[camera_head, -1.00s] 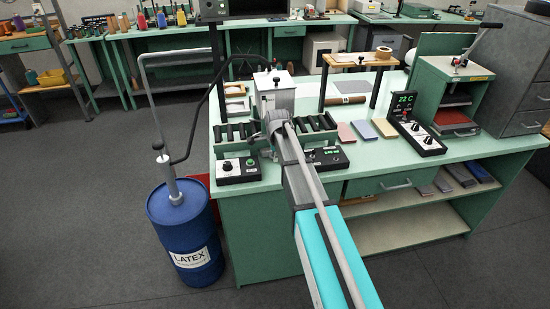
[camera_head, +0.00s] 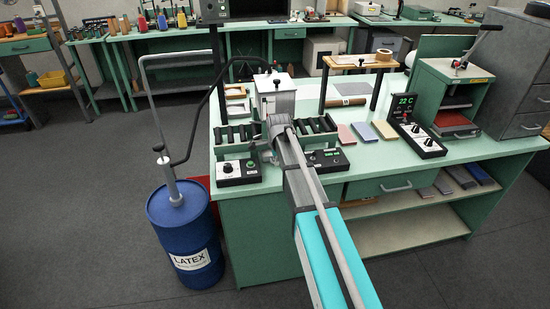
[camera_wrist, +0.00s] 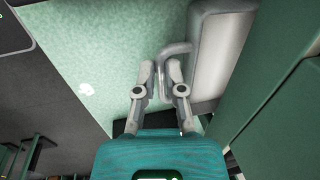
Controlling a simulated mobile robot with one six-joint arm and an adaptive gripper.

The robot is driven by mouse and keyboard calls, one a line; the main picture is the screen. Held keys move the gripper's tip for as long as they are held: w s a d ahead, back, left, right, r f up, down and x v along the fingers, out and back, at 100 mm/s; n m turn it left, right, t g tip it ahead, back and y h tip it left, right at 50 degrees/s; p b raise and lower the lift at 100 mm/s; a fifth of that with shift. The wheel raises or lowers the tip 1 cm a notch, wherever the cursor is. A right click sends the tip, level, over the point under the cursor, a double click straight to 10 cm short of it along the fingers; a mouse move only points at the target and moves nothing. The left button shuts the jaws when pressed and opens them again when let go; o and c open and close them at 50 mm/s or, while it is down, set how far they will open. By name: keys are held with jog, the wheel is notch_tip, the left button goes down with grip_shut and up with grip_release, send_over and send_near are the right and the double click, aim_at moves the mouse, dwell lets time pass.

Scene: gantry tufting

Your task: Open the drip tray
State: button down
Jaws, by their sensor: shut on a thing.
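The drip tray (camera_wrist: 222,58) shows in the wrist view as a pale grey box face with a rounded grey handle (camera_wrist: 176,47) on its left side. My gripper (camera_wrist: 161,70) has its two fingers closed on the handle, one on each side of its bar. In the head view, my gripper (camera_head: 265,146) is at the coating unit on the bench, between the two dark roller racks. My arm hides most of the tray and handle there.
The green bench top (camera_head: 330,205) carries a left control box (camera_head: 238,173), a right control box (camera_head: 328,160) and coloured blocks (camera_head: 362,132). A blue latex drum (camera_head: 185,235) stands left of the bench. Open floor lies in front.

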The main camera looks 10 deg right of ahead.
aim_at(281, 184)
jog(key=s, duration=1)
jog(key=shift+d, duration=0.1)
jog(key=shift+w, duration=0.1)
jog(key=c, duration=1)
grip_release()
jog(key=shift+w, duration=0.2)
